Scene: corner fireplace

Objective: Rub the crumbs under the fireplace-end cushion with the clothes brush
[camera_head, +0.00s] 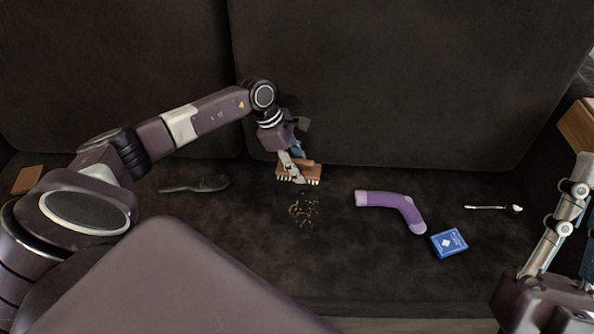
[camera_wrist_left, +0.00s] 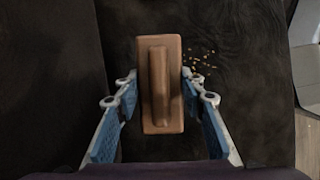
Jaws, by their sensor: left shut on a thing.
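The wooden clothes brush (camera_head: 308,171) is in my left gripper (camera_head: 291,172), bristles down, at the back of the dark sofa seat. In the left wrist view the brush (camera_wrist_left: 160,85) lies between the blue-padded fingers of my left gripper (camera_wrist_left: 160,100), its raised handle ridge facing the camera. The crumbs (camera_head: 303,211) lie scattered on the seat just in front of the brush; they also show in the left wrist view (camera_wrist_left: 200,64) to the right of it. My right gripper (camera_head: 567,215) is at the right edge, partly cut off; I cannot tell its opening.
A dark hairbrush-like item (camera_head: 205,184) lies left of the crumbs. A brown flat item (camera_head: 27,180) is at far left. Tall back cushions (camera_head: 400,80) stand behind.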

